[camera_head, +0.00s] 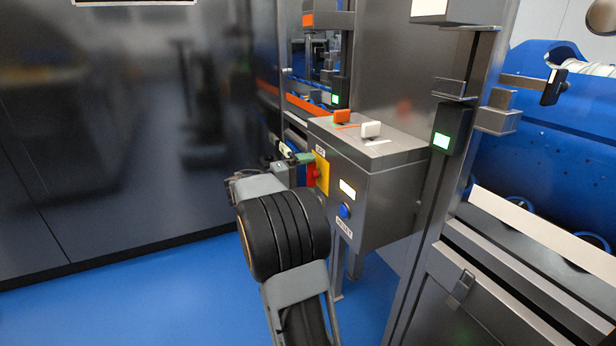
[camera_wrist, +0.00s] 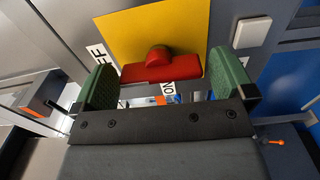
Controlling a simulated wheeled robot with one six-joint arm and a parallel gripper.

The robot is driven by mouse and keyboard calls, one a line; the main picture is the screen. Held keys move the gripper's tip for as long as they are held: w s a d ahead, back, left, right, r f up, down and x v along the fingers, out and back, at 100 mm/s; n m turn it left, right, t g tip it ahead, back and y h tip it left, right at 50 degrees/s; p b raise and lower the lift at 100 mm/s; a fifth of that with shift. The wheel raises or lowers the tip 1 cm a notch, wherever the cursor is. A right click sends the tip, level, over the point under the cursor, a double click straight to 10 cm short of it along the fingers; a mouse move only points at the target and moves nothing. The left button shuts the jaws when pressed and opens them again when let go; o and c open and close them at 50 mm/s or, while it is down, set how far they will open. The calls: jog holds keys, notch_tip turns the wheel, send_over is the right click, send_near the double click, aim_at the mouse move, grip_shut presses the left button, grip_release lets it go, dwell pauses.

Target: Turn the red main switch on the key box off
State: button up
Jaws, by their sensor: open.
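The grey key box (camera_head: 385,185) stands in the middle of the head view. Its yellow plate (camera_head: 322,173) carries the red main switch (camera_head: 313,174). In the wrist view the red switch (camera_wrist: 160,70) shows as a wide bar with a round hub on the yellow plate (camera_wrist: 190,28). An OFF label (camera_wrist: 100,55) is at its left; an ON label (camera_wrist: 168,90) is below it, partly covered. My gripper (camera_wrist: 163,82) is open, its green fingers on either side of the bar, with small gaps showing. I cannot tell how deep the fingers reach.
Below a lit panel (camera_head: 347,189) on the box is a blue button (camera_head: 344,210). A steel post (camera_head: 440,185) is at the right, a dark wall (camera_head: 90,150) at the left. Blue floor is free at lower left.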

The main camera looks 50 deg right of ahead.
jog(key=p+v, duration=0.3)
jog(key=v, duration=1)
jog(key=shift+a, duration=0.25)
jog(key=shift+w, duration=0.1)
jog(key=s+a+r+n+t+y+p, duration=0.1)
jog(key=s+a+r+t+y+p, duration=0.2)
jog(key=p, duration=0.8)
jog(key=s+a+r+n+t+y+p, duration=0.2)
jog(key=s+a+r+t+y+p, duration=0.1)
jog(key=s+a+r+y+p, duration=0.4)
jog(key=s+a+r+n+t+y+p, duration=0.1)
jog(key=s+a+r+t+y+p, duration=0.3)
jog(key=a+r+p, duration=0.6)
notch_tip(320, 180, up, 3)
jog(key=s+y+p, duration=0.1)
jog(key=y+p, duration=0.1)
jog(key=p, duration=0.3)
jog(key=shift+s+a+n, duration=0.25)
jog(key=shift+a+n, duration=0.1)
jog(key=shift+n, duration=0.05)
jog(key=shift+s+a+r+y+p, duration=0.1)
jog(key=shift+a+r+y+p, duration=0.2)
jog(key=shift+a+y, duration=0.15)
jog(key=shift+c, duration=0.3)
